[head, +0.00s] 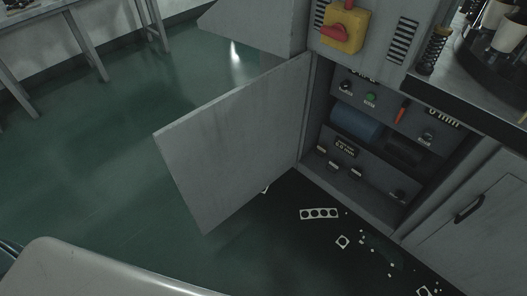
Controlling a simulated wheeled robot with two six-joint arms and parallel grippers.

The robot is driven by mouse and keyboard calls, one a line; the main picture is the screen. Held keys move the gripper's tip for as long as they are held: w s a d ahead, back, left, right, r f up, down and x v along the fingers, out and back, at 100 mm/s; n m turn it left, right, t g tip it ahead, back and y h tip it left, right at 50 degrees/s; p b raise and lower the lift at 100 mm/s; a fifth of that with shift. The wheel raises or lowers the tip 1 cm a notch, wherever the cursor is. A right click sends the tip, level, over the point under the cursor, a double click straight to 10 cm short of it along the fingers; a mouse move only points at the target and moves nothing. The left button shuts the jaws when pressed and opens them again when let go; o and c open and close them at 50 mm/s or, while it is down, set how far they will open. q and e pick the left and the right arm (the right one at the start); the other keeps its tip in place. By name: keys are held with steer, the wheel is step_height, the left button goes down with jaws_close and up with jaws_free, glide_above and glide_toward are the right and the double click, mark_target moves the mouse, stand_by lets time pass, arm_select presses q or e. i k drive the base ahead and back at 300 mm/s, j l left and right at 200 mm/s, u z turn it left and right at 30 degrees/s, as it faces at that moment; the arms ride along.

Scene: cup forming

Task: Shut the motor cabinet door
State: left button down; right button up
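The grey motor cabinet door (235,140) stands wide open, swung out to the left from the cabinet's left edge. Its flat face is toward me and its lower free corner reaches out over the floor. The open cabinet (370,200) shows a blue cylinder (353,122), dark parts, knobs, a green button and small labels inside. Neither of my grippers shows in the head view.
A yellow box with a red switch (345,28) sits above the opening. A closed door with a dark handle (468,208) is at the right. Scrap pieces (319,213) lie on a dark mat. Green floor (90,170) is clear at left, with table legs (85,45) behind.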

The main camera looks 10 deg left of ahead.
mark_target(220, 156)
steer(key=i+j+z, duration=0.1)
steer(key=j+z, duration=0.3)
steer(key=j, duration=0.45)
steer(key=j+z, duration=0.4)
steer(key=j, duration=0.45)
steer(key=k+j+z, duration=0.15)
steer(key=j+z, duration=0.25)
steer(key=j, duration=0.4)
